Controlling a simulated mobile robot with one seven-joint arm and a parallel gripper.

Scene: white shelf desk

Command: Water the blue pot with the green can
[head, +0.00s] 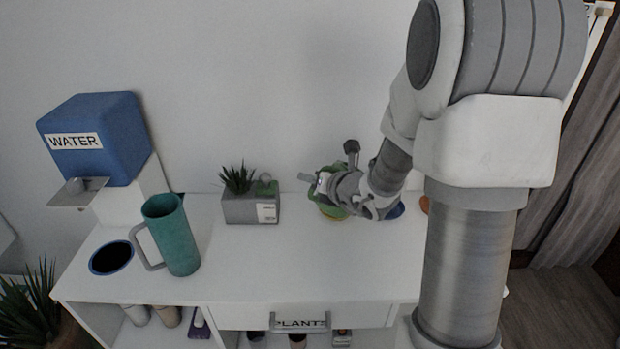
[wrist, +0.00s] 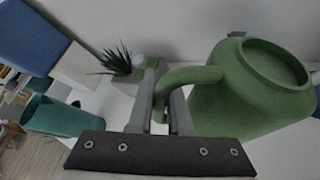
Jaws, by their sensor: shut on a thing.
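My gripper (head: 322,184) is over the right half of the desk. It is shut on the handle of the green can (wrist: 240,95), and the fingers (wrist: 162,90) sit around that handle in the wrist view. In the head view the can (head: 333,211) is mostly hidden by my gripper. A blue round thing, likely the blue pot (head: 396,211), shows in part behind my wrist, just right of the can. Its contents are hidden. I cannot tell whether the spout is over it.
A teal pitcher (head: 172,236) stands at the left of the white desk (head: 300,260). A blue WATER dispenser (head: 95,135) is behind it, near a dark, blue-rimmed hole (head: 111,258). A grey planter (head: 251,208) stands mid-desk. The desk front in the middle is clear.

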